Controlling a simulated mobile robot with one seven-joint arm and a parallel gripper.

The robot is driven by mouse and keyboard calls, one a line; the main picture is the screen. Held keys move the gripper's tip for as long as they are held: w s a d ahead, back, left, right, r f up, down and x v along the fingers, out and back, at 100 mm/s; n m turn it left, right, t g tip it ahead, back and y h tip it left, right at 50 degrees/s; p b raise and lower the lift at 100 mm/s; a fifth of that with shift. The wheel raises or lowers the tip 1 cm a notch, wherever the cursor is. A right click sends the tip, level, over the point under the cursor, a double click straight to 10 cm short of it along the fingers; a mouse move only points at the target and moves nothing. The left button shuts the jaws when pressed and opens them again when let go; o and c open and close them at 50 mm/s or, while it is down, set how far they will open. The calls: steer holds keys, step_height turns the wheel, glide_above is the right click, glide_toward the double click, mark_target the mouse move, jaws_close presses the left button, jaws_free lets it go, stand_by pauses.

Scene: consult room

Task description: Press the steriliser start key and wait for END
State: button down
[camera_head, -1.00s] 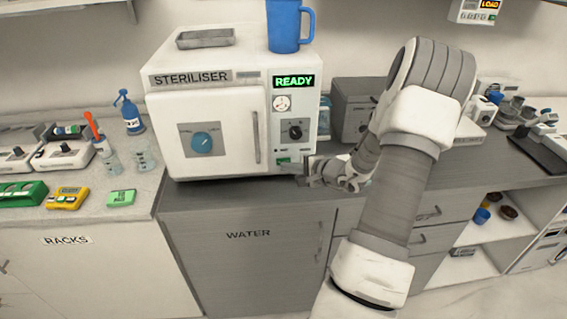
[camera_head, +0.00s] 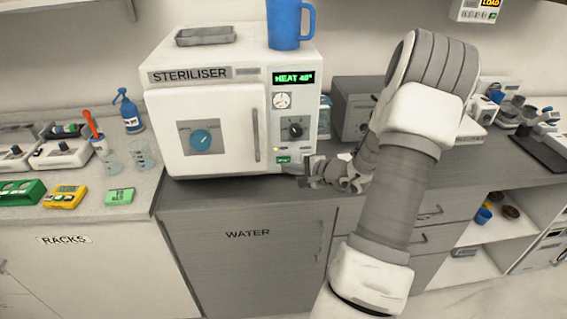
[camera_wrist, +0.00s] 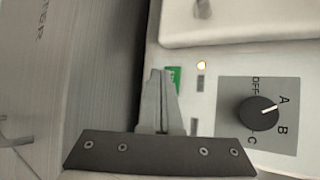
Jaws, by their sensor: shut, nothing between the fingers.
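The steriliser (camera_head: 210,128) is a white box on the grey counter, its door closed. Its display (camera_head: 293,78) reads "HEAT" with a number that looks like 40°. The green start key (camera_head: 283,159) is low on its right-hand panel; in the wrist view the green key (camera_wrist: 174,78) shows partly behind my fingers. A small lamp (camera_wrist: 201,65) glows orange-white beside it. My gripper (camera_head: 303,180) is shut and empty, just below and right of the key in the head view. In the wrist view my gripper (camera_wrist: 161,75) has its fingertips together beside the key; I cannot tell if they touch it.
A blue mug (camera_head: 290,24) and a grey tray (camera_head: 205,36) stand on top of the steriliser. A black knob (camera_wrist: 259,111) is on the panel near my fingers. A grey box (camera_head: 352,108) stands to the right behind my arm.

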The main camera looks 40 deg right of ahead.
steer(key=shift+s, duration=0.15)
steer(key=shift+s+a+f+b, duration=0.1)
steer(key=shift+s+a+b, duration=0.25)
steer(key=shift+s, duration=0.15)
steer(key=shift+s+a+f+b, duration=0.1)
steer(key=shift+s+a+b, duration=0.2)
steer(key=shift+s, duration=0.15)
steer(key=shift+s+a+r+b, duration=0.1)
steer(key=shift+s+a+b, duration=0.2)
steer(key=shift+s, duration=0.3)
steer(key=shift+s+a+r+b, duration=0.15)
steer(key=shift+s+a, duration=0.2)
steer(key=shift+s, duration=0.2)
